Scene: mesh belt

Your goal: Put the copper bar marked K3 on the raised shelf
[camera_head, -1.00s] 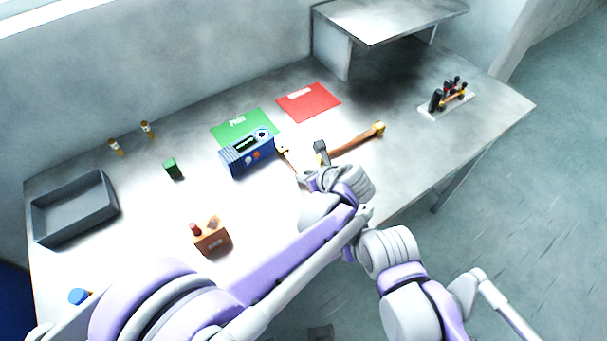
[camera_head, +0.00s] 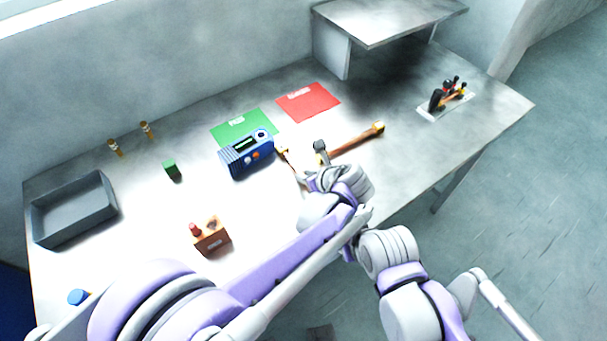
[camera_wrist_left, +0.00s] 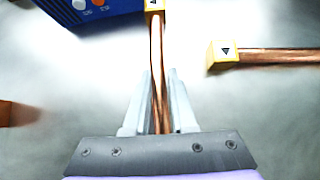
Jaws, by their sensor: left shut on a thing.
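My left gripper (camera_wrist_left: 160,92) is shut on a copper bar (camera_wrist_left: 157,45), low over the table. The bar runs away between the fingers to a yellow end with a dark triangle, which also shows in the head view (camera_head: 283,150). A second copper bar (camera_wrist_left: 280,55) lies just right of it, apart from the fingers; in the head view it (camera_head: 355,142) slants up to a yellow end. No K3 mark is readable on either bar. The raised shelf (camera_head: 390,22) stands at the back right, its visible top bare. My right gripper is not in view.
A blue device (camera_head: 247,153) lies close beyond the held bar. Behind it are a green mat (camera_head: 232,128) and a red mat (camera_head: 308,102). A grey tray (camera_head: 75,208) and a brown block (camera_head: 213,241) are left. A tool rack (camera_head: 445,105) stands right. Table below the shelf is clear.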

